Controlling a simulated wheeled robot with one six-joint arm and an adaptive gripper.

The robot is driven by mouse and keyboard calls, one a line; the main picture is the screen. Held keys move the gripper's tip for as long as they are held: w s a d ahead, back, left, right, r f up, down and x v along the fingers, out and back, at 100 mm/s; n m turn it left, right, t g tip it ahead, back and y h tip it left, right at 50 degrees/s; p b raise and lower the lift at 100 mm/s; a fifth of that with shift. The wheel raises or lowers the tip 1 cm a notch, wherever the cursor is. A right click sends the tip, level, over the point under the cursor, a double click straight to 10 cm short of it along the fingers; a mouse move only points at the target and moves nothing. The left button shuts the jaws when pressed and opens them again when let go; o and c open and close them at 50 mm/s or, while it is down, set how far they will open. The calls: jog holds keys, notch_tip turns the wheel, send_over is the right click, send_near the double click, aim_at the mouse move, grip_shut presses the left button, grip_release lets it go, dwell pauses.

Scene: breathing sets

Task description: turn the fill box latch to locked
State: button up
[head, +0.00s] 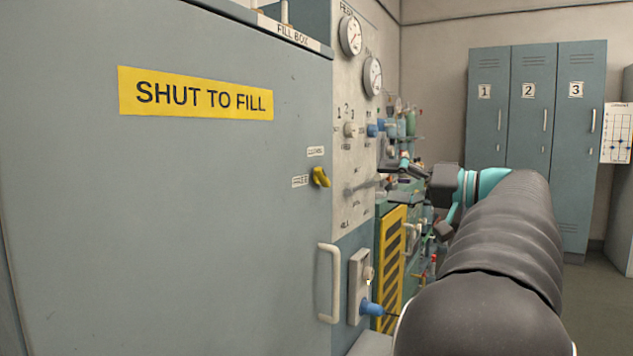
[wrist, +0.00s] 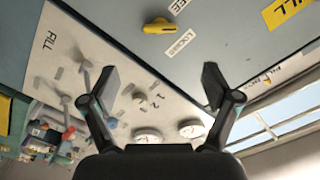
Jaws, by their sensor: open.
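The fill box latch (head: 320,177) is a small yellow knob near the right edge of the grey fill box door (head: 200,220). A LOCKED label (head: 315,151) sits above it and a FREE label (head: 300,181) to its left. In the wrist view the latch (wrist: 163,26) lies near the top, between and beyond the fingertips, with both labels to its right. The head view does not show clearly which label it points to. My gripper (head: 392,172) is right of the latch, apart from it. In the wrist view my gripper (wrist: 160,87) is open and empty.
A white door handle (head: 328,284) stands out below the latch. A pale panel with gauges (head: 350,35) and knobs (head: 350,129) is right of the door. A blue-handled part (head: 371,307) juts out lower down. Lockers (head: 528,130) stand at the back.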

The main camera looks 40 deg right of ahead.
aim_at(327, 178)
jog(key=x, duration=1.3)
jog(key=shift+w+a, duration=0.15)
jog(key=shift+w, duration=0.1)
jog(key=c, duration=1.1)
